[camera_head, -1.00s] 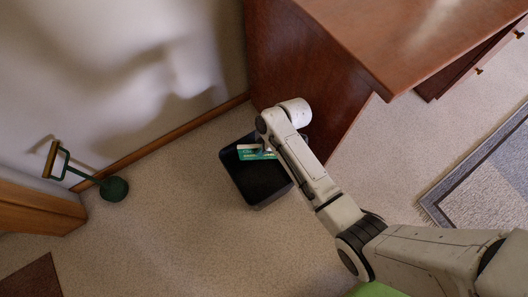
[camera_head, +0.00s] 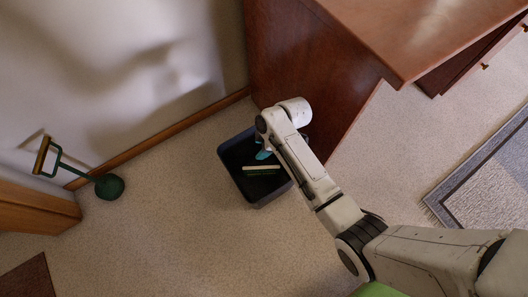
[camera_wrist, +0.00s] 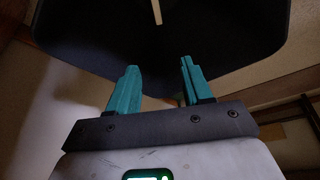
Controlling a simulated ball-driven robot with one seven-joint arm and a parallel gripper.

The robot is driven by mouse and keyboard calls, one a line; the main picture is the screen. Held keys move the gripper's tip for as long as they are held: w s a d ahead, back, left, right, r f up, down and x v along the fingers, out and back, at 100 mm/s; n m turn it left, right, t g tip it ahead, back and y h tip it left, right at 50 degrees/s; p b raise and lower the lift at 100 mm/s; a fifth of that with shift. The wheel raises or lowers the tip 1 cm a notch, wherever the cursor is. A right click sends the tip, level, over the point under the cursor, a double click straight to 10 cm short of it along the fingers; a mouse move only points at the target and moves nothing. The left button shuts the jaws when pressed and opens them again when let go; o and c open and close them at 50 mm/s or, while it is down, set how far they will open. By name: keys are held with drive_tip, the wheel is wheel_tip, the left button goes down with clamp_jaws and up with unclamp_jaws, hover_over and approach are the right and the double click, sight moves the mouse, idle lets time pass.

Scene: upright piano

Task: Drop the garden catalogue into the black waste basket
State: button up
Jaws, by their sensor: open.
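The black waste basket (camera_head: 231,160) stands on the carpet beside the wooden piano side. The garden catalogue (camera_head: 262,168) shows as a thin pale edge inside the basket's outline, with a little green along it. My gripper (camera_head: 263,155) is above the basket, its teal fingers partly hidden by my wrist. In the wrist view my gripper (camera_wrist: 159,66) is open with nothing between its fingers. The basket (camera_wrist: 90,35) fills the view beyond the fingertips, and the catalogue's pale edge (camera_wrist: 156,12) shows inside it, apart from the fingers.
A green object with a wooden handle (camera_head: 109,187) stands by the wall at left. The wooden piano (camera_head: 300,60) rises close behind and right of the basket. A grey-bordered rug (camera_head: 490,180) lies at right. Carpet in front of the basket is clear.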

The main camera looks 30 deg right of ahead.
drive_tip(key=p+v, duration=0.4)
drive_tip(key=v, duration=0.6)
drive_tip(key=shift+r+p, duration=0.3)
drive_tip(key=shift+p, duration=0.05)
drive_tip(key=shift+s+d, duration=0.1)
drive_tip(key=shift+d, duration=0.05)
